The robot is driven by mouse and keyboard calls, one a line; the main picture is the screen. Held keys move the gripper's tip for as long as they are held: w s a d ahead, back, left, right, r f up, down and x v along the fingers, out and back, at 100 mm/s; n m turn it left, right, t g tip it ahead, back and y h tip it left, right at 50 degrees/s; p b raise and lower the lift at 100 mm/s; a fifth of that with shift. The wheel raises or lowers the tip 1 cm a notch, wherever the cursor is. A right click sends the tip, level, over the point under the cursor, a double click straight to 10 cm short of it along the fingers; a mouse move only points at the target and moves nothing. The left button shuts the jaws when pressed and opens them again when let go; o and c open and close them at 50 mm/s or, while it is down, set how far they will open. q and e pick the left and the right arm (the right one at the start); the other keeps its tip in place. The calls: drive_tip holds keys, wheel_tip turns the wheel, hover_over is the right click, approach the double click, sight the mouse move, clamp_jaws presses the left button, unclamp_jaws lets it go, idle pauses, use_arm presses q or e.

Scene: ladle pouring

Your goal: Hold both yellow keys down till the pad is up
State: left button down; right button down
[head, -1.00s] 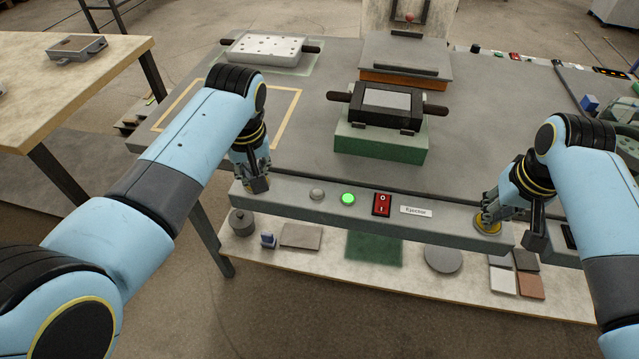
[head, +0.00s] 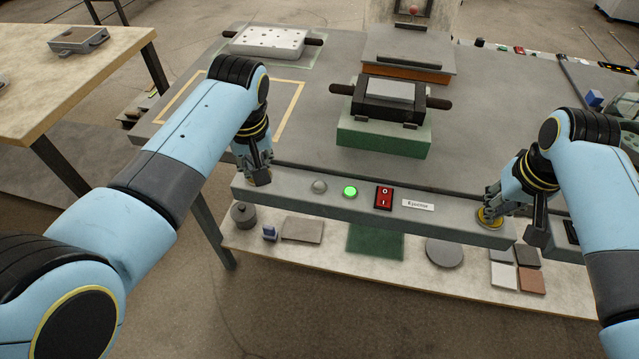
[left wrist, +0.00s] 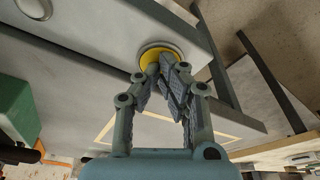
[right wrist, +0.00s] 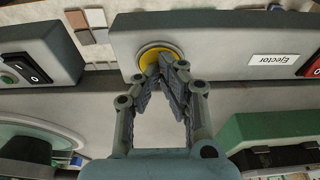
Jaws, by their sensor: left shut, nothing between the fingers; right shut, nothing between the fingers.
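The right yellow key (head: 486,221) is a round disc at the right end of the grey front bar. My right gripper (head: 491,209) is shut, its fingertips apparently on that key, as the right wrist view shows on the yellow disc (right wrist: 149,61). My left gripper (head: 258,180) is shut at the bar's left end. It hides the left yellow key in the head view; the left wrist view shows its fingertips against that key (left wrist: 150,57). How deep either key sits cannot be told. No pad is clearly identifiable; a black mould (head: 388,97) sits on a green block (head: 384,139).
The bar carries a grey knob (head: 319,187), a lit green lamp (head: 350,191), a red switch (head: 384,197) and an "Ejector" label (head: 418,205). A white perforated tray (head: 267,41) lies at the back left. A lower shelf holds several small pieces.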

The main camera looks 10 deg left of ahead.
idle(0.6)
use_arm(q)
drive_tip(key=shift+r, duration=3.5)
